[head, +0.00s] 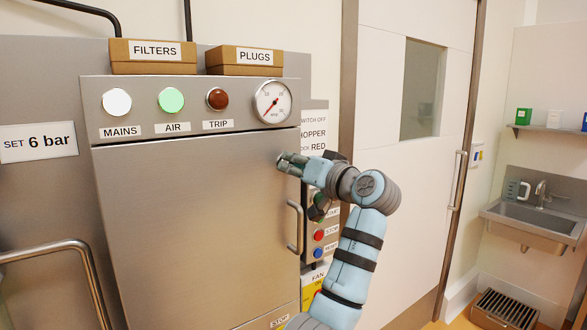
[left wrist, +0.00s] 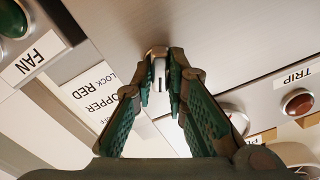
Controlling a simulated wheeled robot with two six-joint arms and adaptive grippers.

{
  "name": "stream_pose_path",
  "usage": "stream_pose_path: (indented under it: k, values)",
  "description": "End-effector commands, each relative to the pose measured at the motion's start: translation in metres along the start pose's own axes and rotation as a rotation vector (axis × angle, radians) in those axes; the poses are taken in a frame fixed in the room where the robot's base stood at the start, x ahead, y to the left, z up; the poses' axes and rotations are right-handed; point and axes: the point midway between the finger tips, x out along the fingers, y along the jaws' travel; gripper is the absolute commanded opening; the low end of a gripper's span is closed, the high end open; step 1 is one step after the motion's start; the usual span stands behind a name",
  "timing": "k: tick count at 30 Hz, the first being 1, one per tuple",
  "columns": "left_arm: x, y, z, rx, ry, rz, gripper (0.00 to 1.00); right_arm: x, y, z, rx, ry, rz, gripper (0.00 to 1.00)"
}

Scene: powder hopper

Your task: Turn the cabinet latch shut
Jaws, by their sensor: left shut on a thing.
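The steel cabinet has a closed-looking door (head: 195,230) with a bar handle (head: 294,228) on its right edge. My left gripper (head: 284,162) is at the door's upper right corner, above the handle. In the left wrist view, my left gripper (left wrist: 160,84) has its green-padded fingers on either side of the small metal cabinet latch (left wrist: 159,68), shut on it. The latch's turn angle is hard to tell. In the head view the fingers hide the latch. My right gripper is not in view.
Lamps for mains (head: 117,101), air (head: 171,100) and trip (head: 217,98) and a gauge (head: 272,102) sit above the door. A button panel (head: 320,235) stands right of the cabinet, partly behind my arm. A bent metal rail (head: 60,250) is at lower left.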

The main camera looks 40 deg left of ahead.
Motion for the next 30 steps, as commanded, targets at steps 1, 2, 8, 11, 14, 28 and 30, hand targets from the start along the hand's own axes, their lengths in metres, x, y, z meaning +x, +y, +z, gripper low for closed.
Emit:
stream_pose_path:
  k: [1,2,8,11,14,28,30]
  values:
    - [0.000,0.002,0.004,-0.037,-0.006,0.002,0.00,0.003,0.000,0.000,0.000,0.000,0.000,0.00]
    - [0.000,0.002,0.004,-0.065,-0.006,0.002,0.00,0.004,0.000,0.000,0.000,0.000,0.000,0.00]
    - [0.000,0.003,0.004,-0.237,-0.007,0.002,0.00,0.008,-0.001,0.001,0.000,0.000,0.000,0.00]
    - [0.000,0.003,0.004,-0.309,-0.008,0.001,0.00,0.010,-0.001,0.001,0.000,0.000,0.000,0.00]
    - [0.000,0.003,0.004,-0.368,-0.008,0.001,0.00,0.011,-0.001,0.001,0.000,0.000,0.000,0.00]
    - [0.000,0.003,0.004,-0.486,-0.009,0.001,0.00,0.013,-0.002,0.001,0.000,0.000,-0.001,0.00]
    - [0.000,0.003,0.004,-0.487,-0.009,0.001,0.00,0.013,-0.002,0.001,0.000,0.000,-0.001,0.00]
